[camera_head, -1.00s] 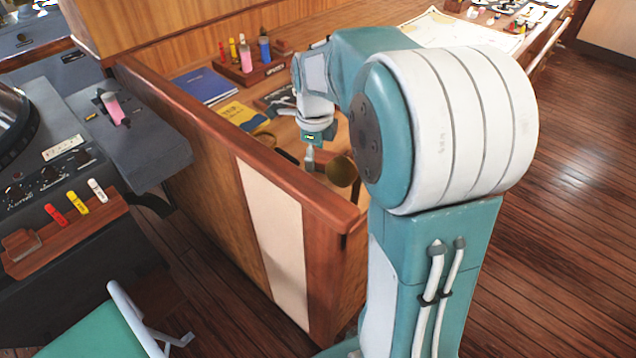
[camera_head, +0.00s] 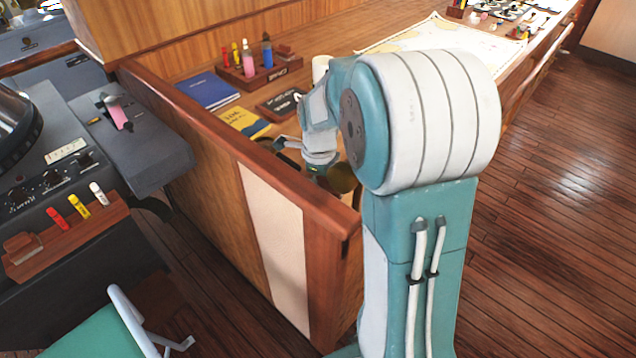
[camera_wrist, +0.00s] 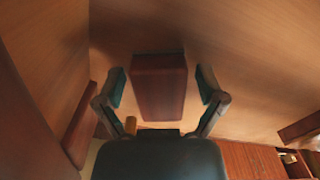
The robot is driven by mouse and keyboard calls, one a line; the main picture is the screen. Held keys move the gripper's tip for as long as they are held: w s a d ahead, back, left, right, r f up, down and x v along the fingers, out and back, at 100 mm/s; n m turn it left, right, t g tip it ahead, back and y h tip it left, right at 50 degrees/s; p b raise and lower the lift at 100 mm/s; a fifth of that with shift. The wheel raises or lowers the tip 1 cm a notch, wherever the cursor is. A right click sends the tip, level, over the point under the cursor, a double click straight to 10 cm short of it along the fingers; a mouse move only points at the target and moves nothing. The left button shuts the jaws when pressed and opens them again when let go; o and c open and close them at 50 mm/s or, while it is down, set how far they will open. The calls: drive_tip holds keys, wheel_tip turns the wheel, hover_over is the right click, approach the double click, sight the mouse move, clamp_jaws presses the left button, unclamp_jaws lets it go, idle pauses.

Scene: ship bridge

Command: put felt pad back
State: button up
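In the wrist view a reddish-brown wooden block (camera_wrist: 159,90), which looks like the back of the felt pad, lies between the two fingers of my gripper (camera_wrist: 161,80). The gripper is open, with a gap on each side of the block. A pale wood surface lies behind it. I cannot see any felt face. In the head view my gripper (camera_head: 302,156) is low over the near end of the wooden desk, partly hidden by my arm and the partition. The block between the fingers is hidden there.
A wooden partition (camera_head: 325,205) stands close in front of my gripper. On the desk are a blue book (camera_head: 207,90), a yellow book (camera_head: 243,122), a wooden rack (camera_head: 255,76) with markers and bottles, and a chart (camera_head: 440,35). A marker tray (camera_head: 70,232) sits on the left console.

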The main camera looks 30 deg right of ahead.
sight(319, 182)
idle(0.3)
wheel_tip(319, 182, up, 12)
drive_tip(key=shift+r, duration=0.15)
idle(0.4)
idle(0.4)
